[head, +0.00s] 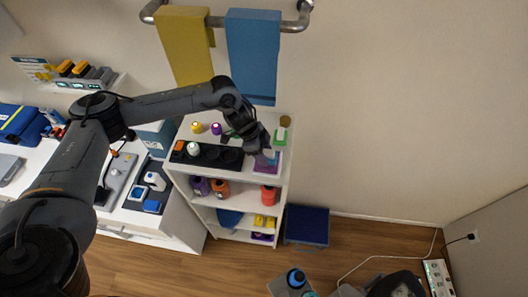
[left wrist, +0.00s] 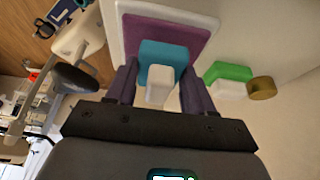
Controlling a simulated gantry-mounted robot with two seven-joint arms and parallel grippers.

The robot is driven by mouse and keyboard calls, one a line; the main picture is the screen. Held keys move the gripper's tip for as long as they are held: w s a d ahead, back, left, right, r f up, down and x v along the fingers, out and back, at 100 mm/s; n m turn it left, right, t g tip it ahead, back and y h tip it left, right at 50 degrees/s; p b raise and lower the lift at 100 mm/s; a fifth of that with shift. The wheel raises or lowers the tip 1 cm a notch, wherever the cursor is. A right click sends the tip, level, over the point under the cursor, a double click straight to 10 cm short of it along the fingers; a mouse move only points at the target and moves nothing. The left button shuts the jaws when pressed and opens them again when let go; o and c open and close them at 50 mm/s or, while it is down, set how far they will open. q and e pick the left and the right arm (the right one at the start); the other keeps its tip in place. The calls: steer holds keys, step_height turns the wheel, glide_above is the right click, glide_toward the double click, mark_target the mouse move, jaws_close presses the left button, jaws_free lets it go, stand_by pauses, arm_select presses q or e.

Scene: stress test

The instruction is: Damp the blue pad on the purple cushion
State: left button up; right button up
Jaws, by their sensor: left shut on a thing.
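My left gripper (head: 264,150) is over the right end of the white shelf's top. In the left wrist view its two purple-grey fingers (left wrist: 158,92) are shut on the blue pad (left wrist: 162,52), which has a white block-shaped grip (left wrist: 160,84). The purple cushion (left wrist: 150,30) lies in a white frame, behind the pad in that view; it also shows in the head view (head: 264,168), partly hidden by the gripper. I cannot tell whether pad and cushion touch. My right gripper is not clearly visible.
Beside the cushion are a green-and-white block (head: 281,136) and a brown round piece (head: 286,121). A dark tray (head: 210,156) with round wells is left of it. Yellow (head: 184,45) and blue (head: 253,52) towels hang above. Bottles (head: 220,188) stand on the shelf below.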

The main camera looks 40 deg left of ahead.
mark_target(271, 152)
arm_select(q)
steer(key=shift+f, duration=0.15)
steer(key=shift+f, duration=0.35)
stand_by(0.5)
stand_by(1.1)
steer(key=shift+f, duration=0.1)
stand_by(0.6)
step_height(271, 152, up, 7)
steer(key=p, duration=0.7)
stand_by(0.6)
